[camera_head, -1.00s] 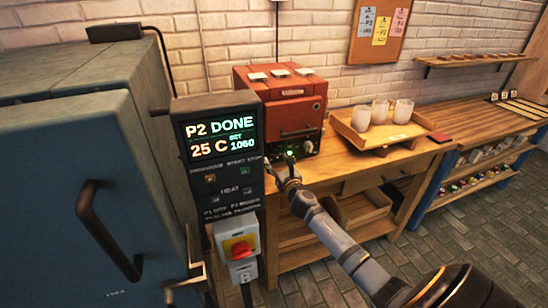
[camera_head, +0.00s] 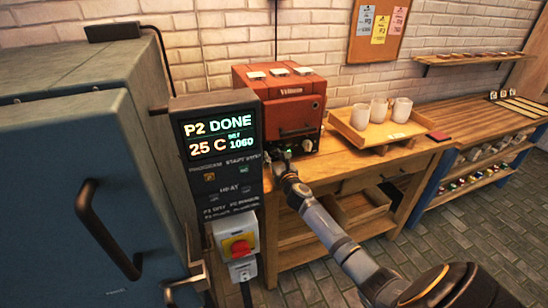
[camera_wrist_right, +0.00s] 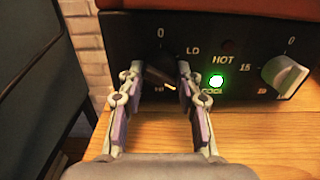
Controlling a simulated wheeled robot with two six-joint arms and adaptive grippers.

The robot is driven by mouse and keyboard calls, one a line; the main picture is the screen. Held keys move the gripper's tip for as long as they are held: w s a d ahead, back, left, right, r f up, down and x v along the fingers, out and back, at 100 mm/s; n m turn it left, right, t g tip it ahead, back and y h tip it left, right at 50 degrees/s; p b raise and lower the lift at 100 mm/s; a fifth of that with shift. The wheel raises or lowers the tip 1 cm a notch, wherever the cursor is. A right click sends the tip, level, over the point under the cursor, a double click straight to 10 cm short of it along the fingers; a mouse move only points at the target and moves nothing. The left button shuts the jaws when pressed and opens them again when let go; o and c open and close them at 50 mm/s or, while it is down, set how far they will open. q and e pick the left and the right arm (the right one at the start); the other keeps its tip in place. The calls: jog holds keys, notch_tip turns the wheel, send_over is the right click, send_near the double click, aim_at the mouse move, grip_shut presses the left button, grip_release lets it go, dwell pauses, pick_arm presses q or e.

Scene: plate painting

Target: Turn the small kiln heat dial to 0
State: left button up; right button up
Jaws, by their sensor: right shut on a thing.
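The small red kiln (camera_head: 278,92) stands on the wooden bench, with its black control panel facing me. In the right wrist view, the dark heat dial (camera_wrist_right: 158,74) is at the panel's left, with marks 0 above it, LO at upper right and HI at lower left. An orange-white line shows on its lower right; I cannot tell its exact setting. My right gripper (camera_head: 279,164) is at the panel's left end; in the wrist view its fingers (camera_wrist_right: 157,78) are shut on the dial's sides, partly hiding it. My left gripper is not in view.
A pale second dial (camera_wrist_right: 285,75) and a lit green COOL lamp (camera_wrist_right: 216,81) sit right of the heat dial. The large blue kiln's control box (camera_head: 222,150) stands close left of my right gripper. A wooden tray (camera_head: 358,131) with white cups is to the right.

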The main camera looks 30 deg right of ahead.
jog(key=n+p, duration=0.1)
jog(key=n, duration=0.1)
jog(key=shift+r+n+p, duration=0.15)
jog(key=shift+n+p, duration=0.25)
jog(key=n+p, duration=0.1)
jog(key=n, duration=0.2)
jog(key=shift+n, duration=0.3)
jog(key=n+p, duration=0.1)
jog(key=n, duration=0.2)
jog(key=shift+n, duration=0.3)
jog(key=n+p, duration=0.2)
jog(key=n, duration=0.2)
jog(key=shift+d+n, duration=0.1)
jog(key=shift+n, duration=0.2)
jog(key=n+p, duration=0.1)
jog(key=n, duration=0.3)
jog(key=shift+n+p, duration=0.85)
jog(key=shift+n, duration=1.65)
jog(key=o, duration=1.1)
